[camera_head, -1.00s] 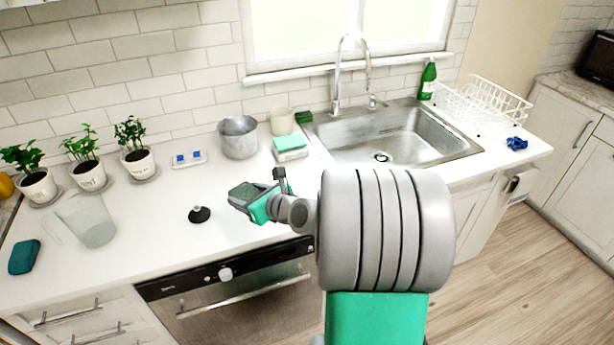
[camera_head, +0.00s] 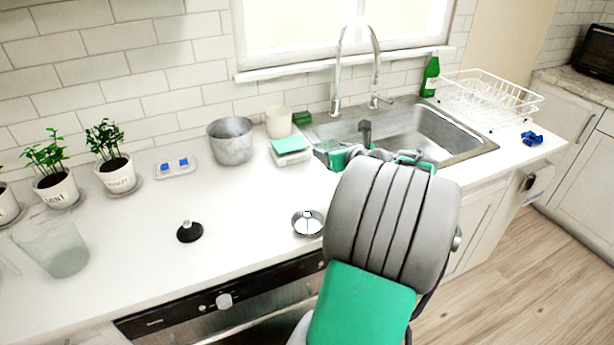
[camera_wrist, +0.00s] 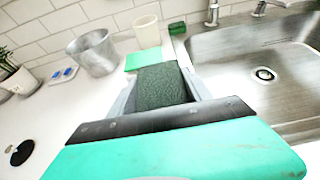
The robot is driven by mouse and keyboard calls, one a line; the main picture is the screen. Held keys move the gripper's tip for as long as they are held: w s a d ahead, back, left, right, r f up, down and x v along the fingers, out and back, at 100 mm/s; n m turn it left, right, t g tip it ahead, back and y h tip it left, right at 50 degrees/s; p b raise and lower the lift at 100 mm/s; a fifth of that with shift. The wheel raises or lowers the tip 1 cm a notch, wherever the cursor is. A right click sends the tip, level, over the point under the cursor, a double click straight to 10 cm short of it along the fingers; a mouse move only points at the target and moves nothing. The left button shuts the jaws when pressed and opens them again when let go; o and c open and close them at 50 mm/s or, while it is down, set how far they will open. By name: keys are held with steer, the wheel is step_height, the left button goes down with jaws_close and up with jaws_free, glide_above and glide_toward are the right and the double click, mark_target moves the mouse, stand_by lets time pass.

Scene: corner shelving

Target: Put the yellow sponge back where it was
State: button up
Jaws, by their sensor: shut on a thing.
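My gripper (camera_wrist: 161,76) is shut on a block with a rough dark green top, a sponge (camera_wrist: 163,90). No yellow side of it shows; its lower part is hidden between the fingers. In the head view my gripper (camera_head: 333,150) is at the sink's left front corner, partly hidden by my arm. The held sponge is just in front of a stack with a mint-green top (camera_head: 291,145), which also shows in the wrist view (camera_wrist: 137,62). A small dark green block (camera_head: 302,118) lies behind that stack, by the sink's back left corner.
The sink (camera_head: 440,150) is to the right. A grey metal pot (camera_head: 231,142) and a cream cup (camera_head: 278,122) stand behind and left. A round metal dish (camera_head: 308,224) and a black stopper (camera_head: 190,233) lie on the counter, with clear room around them.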

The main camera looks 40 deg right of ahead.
glide_above(309, 182)
step_height(309, 182, down, 6)
steer(key=shift+s+a+f, duration=0.1)
steer(key=shift+f, duration=1.8)
steer(key=o, duration=1.4)
steer(key=shift+o, duration=0.2)
steer(key=shift+r, duration=0.3)
steer(key=v, duration=1)
steer(key=shift+s, duration=0.4)
steer(key=shift+s+a+r, duration=0.25)
steer(key=shift+s, duration=0.2)
